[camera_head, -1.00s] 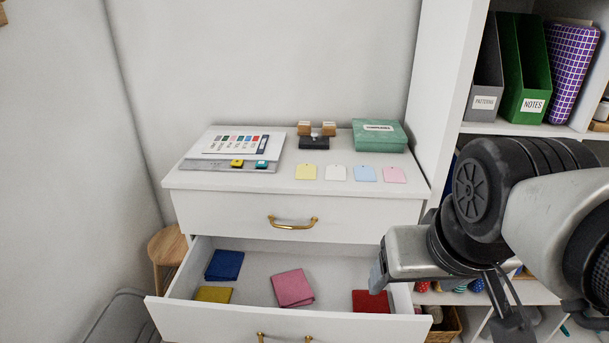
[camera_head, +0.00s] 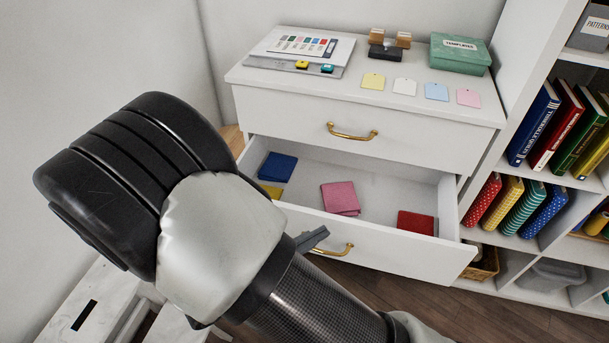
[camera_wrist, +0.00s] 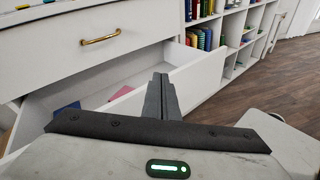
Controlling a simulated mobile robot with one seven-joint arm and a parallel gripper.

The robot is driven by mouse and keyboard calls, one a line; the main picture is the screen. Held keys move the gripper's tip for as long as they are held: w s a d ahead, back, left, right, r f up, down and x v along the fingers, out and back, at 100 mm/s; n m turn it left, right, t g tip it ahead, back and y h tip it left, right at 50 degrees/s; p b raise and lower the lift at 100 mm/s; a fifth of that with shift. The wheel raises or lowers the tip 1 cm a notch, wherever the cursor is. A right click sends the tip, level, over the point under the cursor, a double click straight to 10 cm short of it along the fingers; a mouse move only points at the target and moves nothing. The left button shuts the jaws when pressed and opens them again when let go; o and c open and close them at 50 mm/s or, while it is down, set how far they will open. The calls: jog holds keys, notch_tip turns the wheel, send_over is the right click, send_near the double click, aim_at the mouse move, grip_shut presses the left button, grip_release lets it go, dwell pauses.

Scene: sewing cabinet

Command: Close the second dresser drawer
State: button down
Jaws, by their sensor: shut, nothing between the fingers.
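The white dresser's second drawer (camera_head: 375,243) stands pulled out, with folded cloths inside: blue (camera_head: 277,167), pink (camera_head: 340,198), red (camera_head: 415,222) and part of a yellow one (camera_head: 270,191). Its brass handle (camera_head: 335,249) is partly hidden by my arm. The top drawer (camera_head: 300,121) is shut, and its handle shows in the wrist view (camera_wrist: 100,38). My gripper (camera_wrist: 160,82) is shut and empty, pointing at the open drawer's front panel (camera_wrist: 203,77). In the head view only a fingertip (camera_head: 312,238) shows beside the drawer front; I cannot tell if it touches.
On the dresser top lie a colour chart (camera_head: 305,43), pastel tags and a green templates box (camera_head: 460,53). A bookshelf (camera_head: 515,190) stands close at the right. Wooden floor (camera_head: 510,315) is clear in front of it.

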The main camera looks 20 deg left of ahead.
aim_at(292, 212)
jog(key=s+a+f+n+t+y, duration=0.5)
jog(key=s+a+f+n+y, duration=0.1)
jog(key=a+f+n+y, duration=0.35)
jog(key=shift+n+h, duration=0.25)
jog(key=shift+h, duration=0.2)
jog(key=w+b, duration=0.1)
jog(key=w, duration=0.3)
jog(key=w+b, duration=0.1)
jog(key=w, duration=0.4)
jog(key=w+b, duration=0.1)
jog(key=w, duration=0.3)
jog(key=shift+w+d+r, duration=0.1)
jog(key=shift+w+d, duration=0.3)
jog(key=shift+w, duration=0.1)
